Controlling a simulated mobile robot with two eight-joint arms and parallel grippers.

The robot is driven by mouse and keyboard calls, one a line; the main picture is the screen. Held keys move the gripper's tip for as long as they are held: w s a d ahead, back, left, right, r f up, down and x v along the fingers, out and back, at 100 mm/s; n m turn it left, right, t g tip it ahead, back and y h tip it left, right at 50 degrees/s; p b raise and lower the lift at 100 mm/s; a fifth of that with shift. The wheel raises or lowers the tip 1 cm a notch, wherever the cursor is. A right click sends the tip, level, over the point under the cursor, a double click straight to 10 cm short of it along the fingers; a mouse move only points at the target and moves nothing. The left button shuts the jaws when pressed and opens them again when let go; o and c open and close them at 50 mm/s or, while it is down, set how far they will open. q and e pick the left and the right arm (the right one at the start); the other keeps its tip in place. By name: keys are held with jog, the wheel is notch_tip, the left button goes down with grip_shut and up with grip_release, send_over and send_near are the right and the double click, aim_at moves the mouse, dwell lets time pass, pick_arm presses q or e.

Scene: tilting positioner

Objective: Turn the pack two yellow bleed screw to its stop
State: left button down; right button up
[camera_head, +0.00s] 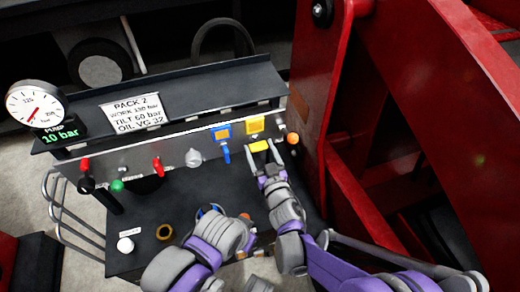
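The yellow bleed screw (259,146) shows as a small yellow bar on the front of the pack two panel, under a yellow tag (255,125). My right gripper (263,156) is right at it, with its fingers spread to either side of the yellow bar. The fingers look open; I cannot tell whether either one touches the bar. My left gripper (211,211) is lower and to the left, over the dark tray, partly hidden by its own wrist. Its finger state is not clear.
A blue lever (225,153) with a blue tag is just left of the yellow screw, and an orange knob (293,138) is just right. Red-handled valves (158,166) and a gauge (37,105) are further left. A red steel frame (320,90) closes off the right side.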

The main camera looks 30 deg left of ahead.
jog(key=c, duration=0.9)
jog(key=shift+o, duration=0.2)
jog(key=shift+n, duration=0.3)
jog(key=n, duration=0.3)
jog(key=shift+b, duration=0.3)
jog(key=n, duration=0.4)
jog(key=shift+s+a, duration=0.1)
jog(key=n, duration=0.5)
jog(key=shift+f+p, duration=0.1)
jog(key=shift+p, duration=0.3)
jog(key=n+p, duration=0.1)
jog(key=n, duration=0.4)
jog(key=shift+f, duration=0.1)
jog(key=shift+n, duration=0.3)
